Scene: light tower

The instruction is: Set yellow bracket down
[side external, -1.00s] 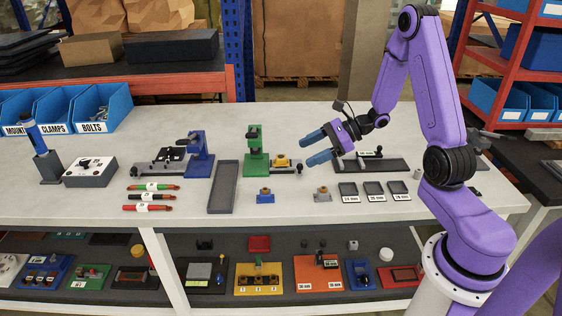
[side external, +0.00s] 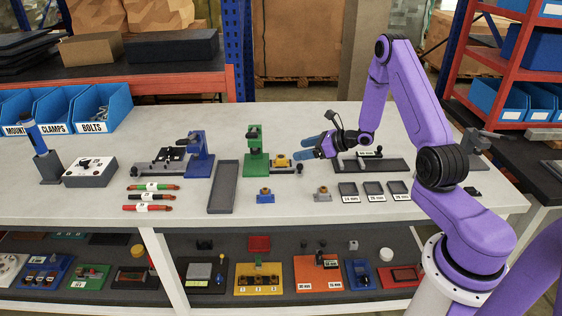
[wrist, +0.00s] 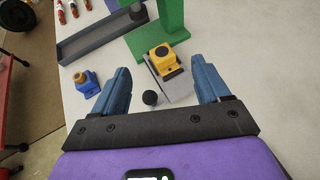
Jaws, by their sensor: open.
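The yellow bracket (side external: 281,160) sits on the small grey plate at the foot of the green press-like stand. In the wrist view the yellow bracket (wrist: 162,57) shows a dark round top and lies ahead, between the lines of my two fingers. My gripper (side external: 299,149) is open and empty, just right of the bracket in the side view. In the wrist view its blue fingers (wrist: 160,66) are spread wide on either side of the grey plate (wrist: 178,90). I see no clear contact with the bracket.
The green stand (side external: 257,160) rises close beside the bracket. A black ball knob (wrist: 150,98) stands by the plate. A blue bracket (side external: 265,197) and a grey bracket (side external: 322,194) stand nearer the front. A long grey tray (side external: 223,187) lies left; labelled dark pads (side external: 373,189) lie right.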

